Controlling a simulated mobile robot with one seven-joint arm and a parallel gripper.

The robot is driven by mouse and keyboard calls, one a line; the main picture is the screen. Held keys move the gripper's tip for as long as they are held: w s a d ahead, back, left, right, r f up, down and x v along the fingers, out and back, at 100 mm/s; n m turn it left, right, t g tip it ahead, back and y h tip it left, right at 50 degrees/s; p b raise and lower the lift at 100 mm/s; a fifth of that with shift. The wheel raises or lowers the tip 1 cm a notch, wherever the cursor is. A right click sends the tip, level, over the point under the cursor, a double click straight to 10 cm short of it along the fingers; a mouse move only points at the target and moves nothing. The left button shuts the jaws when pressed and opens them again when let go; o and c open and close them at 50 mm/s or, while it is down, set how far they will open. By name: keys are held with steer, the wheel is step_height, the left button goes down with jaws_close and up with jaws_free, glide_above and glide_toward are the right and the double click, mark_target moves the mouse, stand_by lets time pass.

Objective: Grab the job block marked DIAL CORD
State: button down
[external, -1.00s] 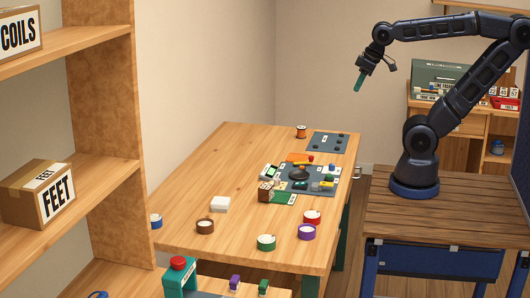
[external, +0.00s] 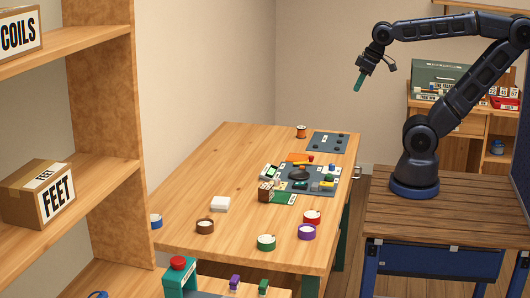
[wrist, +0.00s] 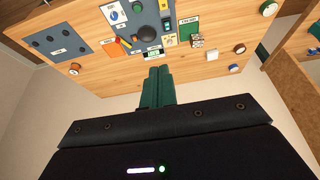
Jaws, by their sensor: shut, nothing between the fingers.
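My gripper (external: 359,82) is high above the far right side of the wooden table, pointing down. Its green fingers (wrist: 158,86) are together and empty in the wrist view. No block can be read as DIAL CORD; the lettering is too small. Small colored pieces lie on and around the grey mat (external: 304,189), among them a yellow one (external: 326,184). A green piece with a white label (wrist: 188,27) lies beside the mat in the wrist view. A purple block (external: 235,281) and a green block (external: 263,286) stand at the bottom edge of the external view.
Round tubs in red (external: 312,217), purple (external: 307,232), green (external: 266,242) and brown (external: 205,226) stand on the near table (external: 225,170). A white block (external: 220,204) is beside them. A second dark mat (external: 327,142) lies at the far end.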

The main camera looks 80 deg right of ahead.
steer(key=c, duration=0.8)
jaws_free()
steer(key=shift+o, duration=0.2)
steer(key=m+g, duration=0.5)
steer(key=m, duration=1.5)
glide_above(266, 186)
step_height(266, 186, down, 27)
steer(key=shift+d+f, duration=0.15)
steer(key=shift+f, duration=5.2)
